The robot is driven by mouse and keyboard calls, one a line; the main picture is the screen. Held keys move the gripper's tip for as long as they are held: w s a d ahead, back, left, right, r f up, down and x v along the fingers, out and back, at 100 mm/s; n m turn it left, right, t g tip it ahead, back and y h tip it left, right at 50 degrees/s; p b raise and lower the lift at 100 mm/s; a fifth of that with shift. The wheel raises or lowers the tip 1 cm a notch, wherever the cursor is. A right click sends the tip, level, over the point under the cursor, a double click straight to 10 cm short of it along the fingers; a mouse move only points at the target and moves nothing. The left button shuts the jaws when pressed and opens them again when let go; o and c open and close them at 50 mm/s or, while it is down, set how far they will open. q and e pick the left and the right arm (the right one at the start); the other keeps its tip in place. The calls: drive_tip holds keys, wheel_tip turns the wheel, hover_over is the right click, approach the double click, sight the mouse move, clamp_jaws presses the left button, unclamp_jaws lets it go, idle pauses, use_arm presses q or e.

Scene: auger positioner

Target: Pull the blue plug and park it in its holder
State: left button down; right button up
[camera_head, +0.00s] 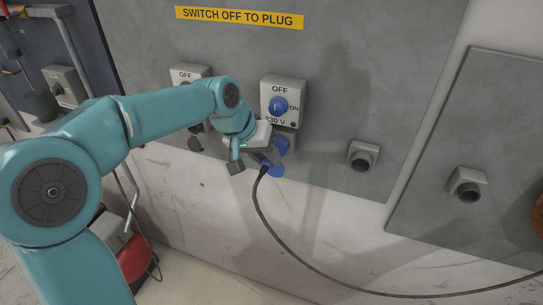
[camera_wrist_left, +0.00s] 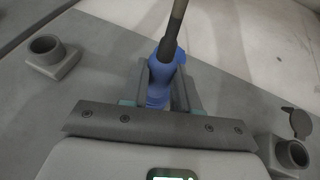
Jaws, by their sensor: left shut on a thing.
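The blue plug (camera_wrist_left: 162,75) sits between the fingers of my left gripper (camera_wrist_left: 161,98) in the left wrist view, with its dark cable running up out of frame. In the head view my left gripper (camera_head: 252,160) is shut on the plug just below the switch box (camera_head: 283,100) marked OFF, ON and 230 V, which has a blue knob. A blue socket part (camera_head: 282,145) shows under that box. The gripper partly hides the plug, and I cannot tell if it is seated in the socket. Grey round holders stand on the panels (camera_head: 362,156) and (camera_head: 468,186).
The black cable (camera_head: 330,274) loops down and runs off to the right. A yellow sign (camera_head: 239,17) reads SWITCH OFF TO PLUG. Another OFF box (camera_head: 188,75) is partly behind my arm. The panel to the right of the plug is mostly bare.

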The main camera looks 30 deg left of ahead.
sight(260, 174)
use_arm(q)
drive_tip(key=shift+s+d, duration=0.1)
drive_tip(key=shift+s, duration=0.15)
drive_tip(key=shift+s+d+b, duration=0.2)
drive_tip(key=shift+s+b, duration=0.15)
drive_tip(key=shift+s, duration=0.35)
drive_tip(key=shift+s, duration=0.15)
drive_tip(key=shift+s+d+b, duration=0.2)
drive_tip(key=shift+s+b, duration=0.15)
drive_tip(key=shift+s, duration=0.3)
drive_tip(key=shift+s+d+b, duration=0.15)
drive_tip(key=shift+s+b, duration=0.2)
drive_tip(key=shift+s, duration=0.3)
drive_tip(key=shift+s, duration=0.1)
